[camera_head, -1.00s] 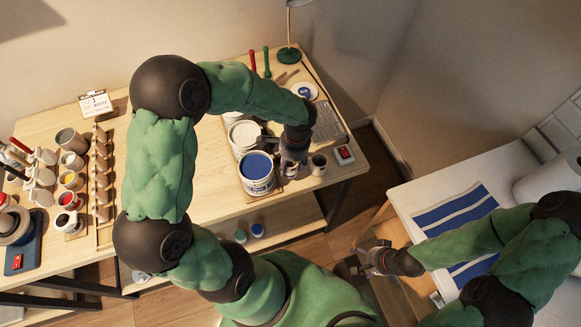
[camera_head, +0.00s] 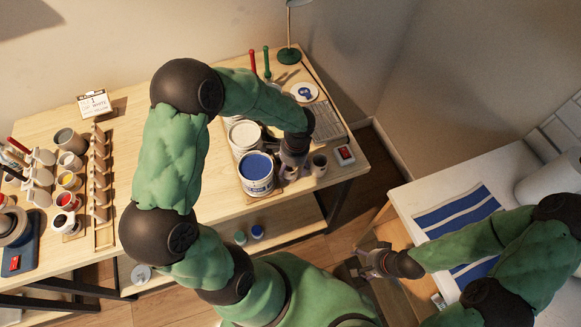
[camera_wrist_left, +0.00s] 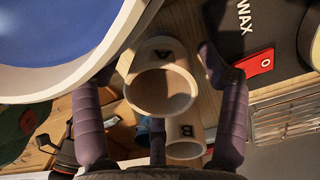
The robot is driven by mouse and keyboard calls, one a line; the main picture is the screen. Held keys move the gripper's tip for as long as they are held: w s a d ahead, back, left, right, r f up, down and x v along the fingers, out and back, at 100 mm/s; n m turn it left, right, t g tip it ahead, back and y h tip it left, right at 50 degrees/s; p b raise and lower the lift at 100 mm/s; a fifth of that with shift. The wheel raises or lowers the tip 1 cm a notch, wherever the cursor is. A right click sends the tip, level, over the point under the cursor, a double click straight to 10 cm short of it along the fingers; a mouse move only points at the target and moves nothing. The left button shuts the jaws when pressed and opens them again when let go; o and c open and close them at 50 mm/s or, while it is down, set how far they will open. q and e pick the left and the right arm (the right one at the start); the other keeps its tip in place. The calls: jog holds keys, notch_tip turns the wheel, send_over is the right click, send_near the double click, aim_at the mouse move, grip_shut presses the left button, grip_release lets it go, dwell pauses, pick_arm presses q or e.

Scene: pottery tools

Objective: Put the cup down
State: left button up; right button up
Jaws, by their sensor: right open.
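A pale cup marked A (camera_wrist_left: 160,85) stands between the spread fingers of my left gripper (camera_wrist_left: 158,95) in the left wrist view. Gaps show between the fingers and the cup's sides, so the gripper looks open around it. A second pale cup marked B (camera_wrist_left: 186,135) is just beyond it. In the head view my left gripper (camera_head: 290,172) is low over the table beside the blue paint bucket. One small cup (camera_head: 319,165) shows to its right; I cannot read its letter there. My right gripper (camera_head: 375,262) is open and empty, off the table's front right.
The blue paint bucket (camera_head: 256,174) stands close left of the left gripper. A dark block with a red label (camera_head: 344,155) lies to the right, near the wooden table's edge. Paint pots and a rack (camera_head: 102,190) fill the table's left. A striped cloth (camera_head: 455,222) lies on another surface.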

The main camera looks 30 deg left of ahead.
pick_arm(q)
jog(key=shift+r, duration=0.1)
jog(key=shift+r, duration=0.25)
notch_tip(320, 180, up, 12)
jog(key=d+p, duration=0.1)
jog(key=p, duration=0.1)
jog(key=shift+w+f, duration=0.2)
jog(key=shift+w, duration=0.2)
dwell(0.4)
